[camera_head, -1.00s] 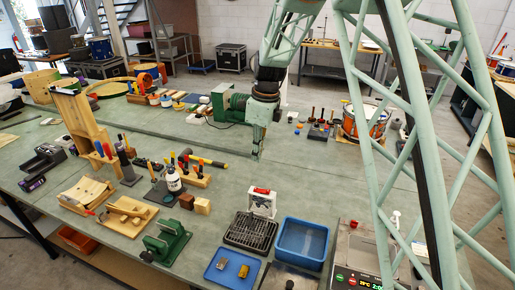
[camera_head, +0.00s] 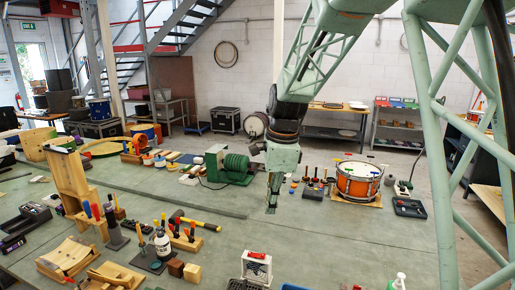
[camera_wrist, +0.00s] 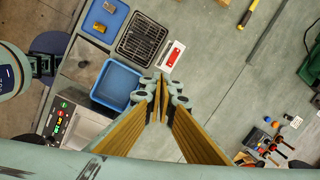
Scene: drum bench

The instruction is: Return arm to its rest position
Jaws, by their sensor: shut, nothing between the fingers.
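My gripper (camera_head: 271,209) hangs pointing down above the middle of the grey-green bench (camera_head: 225,240), near the green motor-like machine (camera_head: 232,167). In the wrist view my gripper (camera_wrist: 158,80) has its fingertips together with nothing between them. The bench top shows below it in the wrist view (camera_wrist: 215,75). My gripper appears clear of the objects around it; its exact height above the bench is hard to tell.
An orange drum (camera_head: 358,180) stands right of my gripper, with several small tools (camera_head: 314,184) between. Wooden fixtures (camera_head: 70,255) and tool racks are at left. A blue bin (camera_wrist: 117,84) and black grate tray (camera_wrist: 143,40) lie near the front.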

